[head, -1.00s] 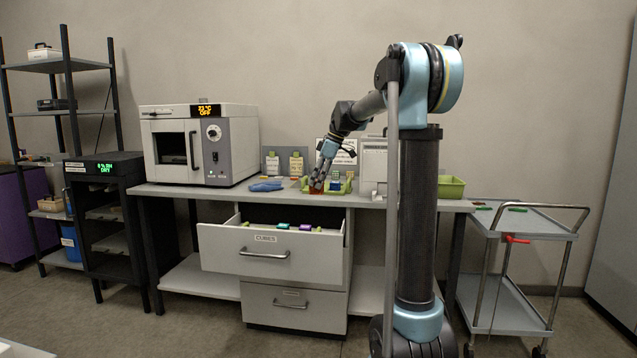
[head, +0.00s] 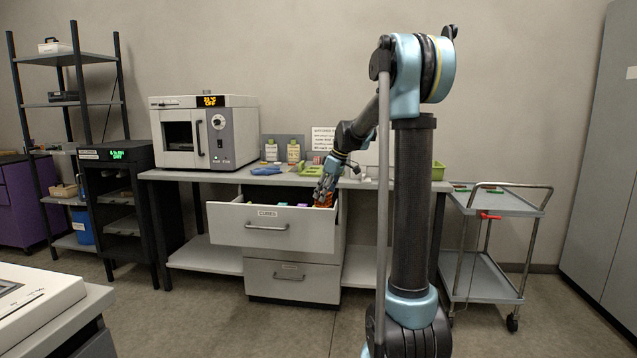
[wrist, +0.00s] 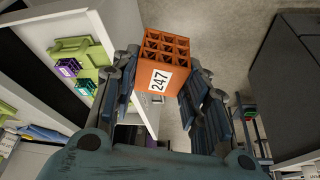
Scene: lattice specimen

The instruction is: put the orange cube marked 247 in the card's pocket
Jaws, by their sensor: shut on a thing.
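My gripper (head: 326,188) is shut on the orange lattice cube (wrist: 166,48), whose white label reads 247. In the wrist view the cube sits between my two fingers (wrist: 163,62), label facing the camera. In the head view the orange cube (head: 324,199) shows at the right end of the open drawer, below bench-top height. I cannot tell there whether it touches the drawer. Small tags stand on a grey board (head: 281,142) at the back of the bench; I cannot make out a card's pocket for certain.
The open drawer (head: 265,226) labelled CUBES holds a green rack (wrist: 83,47) with a purple cube (wrist: 68,67) and a teal cube (wrist: 88,87). An oven (head: 205,130) stands on the bench's left. A trolley (head: 497,200) is at right; a white-topped unit (head: 50,300) is near left.

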